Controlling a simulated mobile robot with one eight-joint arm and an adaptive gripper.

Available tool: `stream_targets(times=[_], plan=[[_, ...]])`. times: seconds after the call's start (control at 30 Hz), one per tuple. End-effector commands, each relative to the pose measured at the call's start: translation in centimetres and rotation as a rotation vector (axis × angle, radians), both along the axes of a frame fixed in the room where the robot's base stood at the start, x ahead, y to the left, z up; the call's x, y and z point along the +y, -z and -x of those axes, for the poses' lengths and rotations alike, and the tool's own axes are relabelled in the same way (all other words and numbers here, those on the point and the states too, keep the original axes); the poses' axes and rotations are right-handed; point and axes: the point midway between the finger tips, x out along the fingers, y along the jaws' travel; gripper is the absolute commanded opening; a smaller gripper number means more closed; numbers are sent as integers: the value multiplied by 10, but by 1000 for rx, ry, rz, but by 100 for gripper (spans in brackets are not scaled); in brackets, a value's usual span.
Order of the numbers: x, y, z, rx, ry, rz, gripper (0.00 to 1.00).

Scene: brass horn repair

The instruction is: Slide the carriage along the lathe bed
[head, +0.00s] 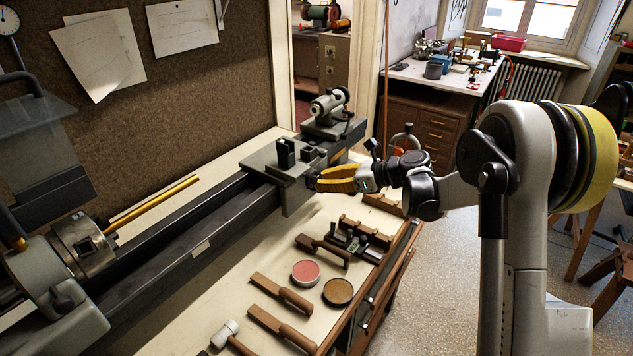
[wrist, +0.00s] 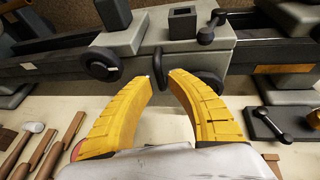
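The lathe bed (head: 190,245) runs diagonally in the head view, from the chuck at lower left to the far right. The grey carriage (head: 262,160) sits on its right part, with dark blocks on top. In the wrist view the carriage (wrist: 185,52) fills the upper middle, with a black handwheel (wrist: 101,64) on its left front. My gripper (head: 317,181) is at the carriage's front right. Its yellow fingers (wrist: 163,77) are open, with a dark upright handle (wrist: 158,62) between or just beyond their tips. Contact with it cannot be told. Another round dark part is partly hidden behind the right finger.
A yellow rod (head: 155,203) sticks out of the chuck (head: 80,246). The tailstock (head: 330,106) stands beyond the carriage. Wooden-handled tools, a mallet (head: 225,334), a red tin (head: 305,273) and a brown tin (head: 338,292) lie on the bench in front. The bed between chuck and carriage looks clear.

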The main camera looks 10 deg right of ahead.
Motion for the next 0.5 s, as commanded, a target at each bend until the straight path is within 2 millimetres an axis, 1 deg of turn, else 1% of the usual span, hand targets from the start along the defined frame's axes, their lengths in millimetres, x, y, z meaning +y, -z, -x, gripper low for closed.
stream_targets(times=[0.03, 0.1, 0.3, 0.4, 0.5], plan=[[-11, -5, 5, 0, 3, 0, 20], [-24, -11, 12, 0, 3, 0, 20], [-57, -27, 31, -1, 3, 0, 20], [-68, -32, 37, 0, 2, -1, 20], [-74, -35, 41, 0, 1, -1, 20]])
